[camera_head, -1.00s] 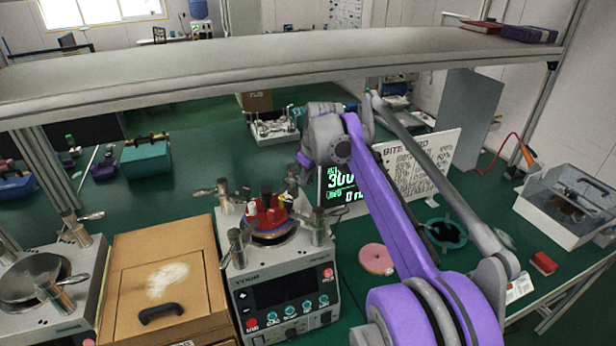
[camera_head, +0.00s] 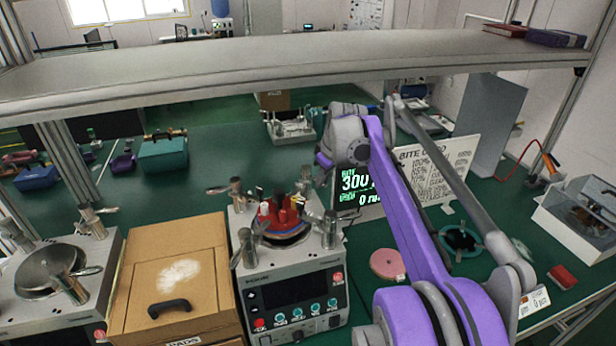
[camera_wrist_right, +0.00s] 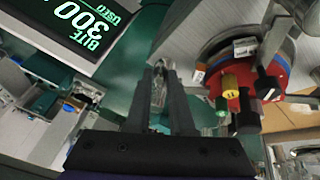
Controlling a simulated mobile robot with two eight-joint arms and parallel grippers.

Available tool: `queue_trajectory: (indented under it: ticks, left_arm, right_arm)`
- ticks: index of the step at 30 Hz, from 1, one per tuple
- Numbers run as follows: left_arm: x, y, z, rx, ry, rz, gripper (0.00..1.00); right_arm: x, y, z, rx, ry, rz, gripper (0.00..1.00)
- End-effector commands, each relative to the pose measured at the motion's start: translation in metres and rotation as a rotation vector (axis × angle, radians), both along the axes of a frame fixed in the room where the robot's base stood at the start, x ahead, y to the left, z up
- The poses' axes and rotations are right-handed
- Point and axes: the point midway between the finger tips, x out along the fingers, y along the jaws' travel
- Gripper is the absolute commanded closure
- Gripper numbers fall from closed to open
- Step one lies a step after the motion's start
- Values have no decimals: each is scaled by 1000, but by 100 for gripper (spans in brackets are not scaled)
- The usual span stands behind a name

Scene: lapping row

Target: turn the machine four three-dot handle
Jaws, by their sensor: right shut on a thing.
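A grey lapping machine (camera_head: 292,285) with a front panel stands at the centre of the head view. Several metal lever handles rise around its top, one at the back left (camera_head: 235,190) and one at the front right (camera_head: 330,228). My right gripper (camera_head: 318,172) is at the machine's back right corner, small and partly hidden by its wrist. In the right wrist view my right gripper (camera_wrist_right: 163,95) is shut on a slim, shiny metal piece (camera_wrist_right: 160,75), apparently a handle. Dot marks are too small to read. My left gripper is out of view.
A red fixture (camera_head: 284,215) with upright knobs sits on the machine's plate. A display board (camera_head: 358,188) stands close behind my right gripper. A cardboard box (camera_head: 175,290) is left of the machine, and a shelf (camera_head: 300,65) spans above the bench. A pink disc (camera_head: 387,264) lies to the right.

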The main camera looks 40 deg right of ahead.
Motion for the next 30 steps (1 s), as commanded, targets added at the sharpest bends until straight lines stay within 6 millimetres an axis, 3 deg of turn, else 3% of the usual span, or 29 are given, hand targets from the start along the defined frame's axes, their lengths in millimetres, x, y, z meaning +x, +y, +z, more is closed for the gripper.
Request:
queue_trajectory:
  ticks: [9,10,15,24,30]
  left_arm:
    - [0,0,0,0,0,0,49]
    - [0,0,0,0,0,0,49]
    - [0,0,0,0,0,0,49]
    - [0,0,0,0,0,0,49]
    - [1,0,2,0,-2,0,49]
  right_arm:
    - [-2,-2,-1,0,0,0,100]
    - [-2,-2,-1,1,0,0,76]
    - [-2,-2,-1,0,-1,0,49]
    - [-2,-1,2,0,-1,0,49]
    - [-13,2,25,1,-1,-1,49]
